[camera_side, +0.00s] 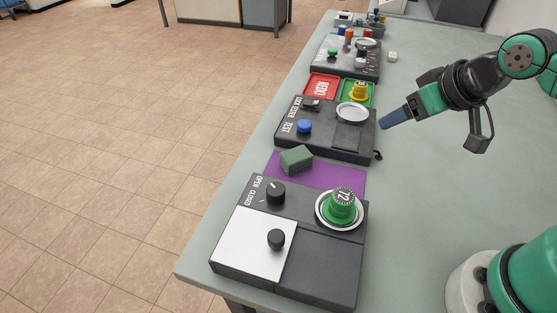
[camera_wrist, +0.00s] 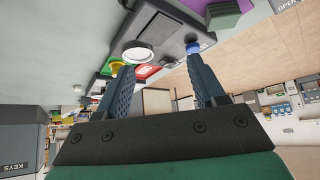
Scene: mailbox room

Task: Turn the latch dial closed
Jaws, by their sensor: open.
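The latch dial (camera_side: 275,193) is a black round knob on the near dark box (camera_side: 330,270), beside the words OPEN and CLOSED. A small pale mark shows on its top, but I cannot tell clearly which word it points to. A white panel (camera_side: 245,238) with a second black knob (camera_side: 276,239) lies in front of the dial. My gripper (camera_side: 393,118) is in the air to the right of the middle box, well behind and right of the dial. In the wrist view, my gripper (camera_wrist: 164,66) has its two blue fingers apart with nothing between them. The dial is not visible there.
A green piece numbered 72 (camera_side: 342,207) stands in a white ring right of the dial. A green block (camera_side: 296,159) lies on a purple mat (camera_side: 335,173) behind it. The middle box (camera_side: 325,146) has a blue button (camera_side: 304,127). The table's right side is mostly clear.

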